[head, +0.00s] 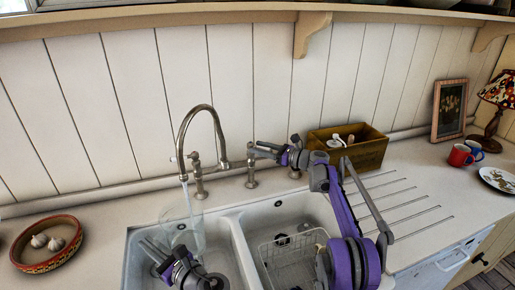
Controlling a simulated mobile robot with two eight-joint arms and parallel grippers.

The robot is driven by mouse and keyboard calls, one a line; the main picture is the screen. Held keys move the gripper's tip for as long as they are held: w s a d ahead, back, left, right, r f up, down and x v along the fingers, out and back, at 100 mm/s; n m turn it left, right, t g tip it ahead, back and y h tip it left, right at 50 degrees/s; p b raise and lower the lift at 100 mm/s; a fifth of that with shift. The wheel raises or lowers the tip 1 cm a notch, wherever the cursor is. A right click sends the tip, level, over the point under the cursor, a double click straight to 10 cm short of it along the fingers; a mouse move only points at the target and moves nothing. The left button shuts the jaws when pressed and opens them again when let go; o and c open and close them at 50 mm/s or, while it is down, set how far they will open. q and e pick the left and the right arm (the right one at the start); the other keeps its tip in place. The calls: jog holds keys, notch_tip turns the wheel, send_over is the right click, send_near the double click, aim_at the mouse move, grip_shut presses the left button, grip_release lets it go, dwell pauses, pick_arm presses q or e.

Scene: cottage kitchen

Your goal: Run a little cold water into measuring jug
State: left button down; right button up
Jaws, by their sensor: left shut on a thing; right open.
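The clear measuring jug (183,228) is in the head view, under the spout of the curved metal tap (205,108), over the left sink basin (222,262). A thin stream of water (187,198) falls from the spout into the jug. My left gripper (158,250) is shut on the jug at its lower left; the exact grip is partly hidden. The jug's water level is too faint to tell. My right gripper (262,150) is open, just right of the tap's right-hand lever (228,164). Whether it touches the lever cannot be told.
The right basin holds a white wire rack (285,262). A wooden box (365,150) stands behind the grooved drainer. A bowl of garlic (48,245) is at the left. Red and blue mugs (460,155), a plate (497,178), a framed picture and a lamp are at the right.

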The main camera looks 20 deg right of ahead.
jog(key=shift+w+a, duration=0.45)
grip_shut()
dwell(1.2)
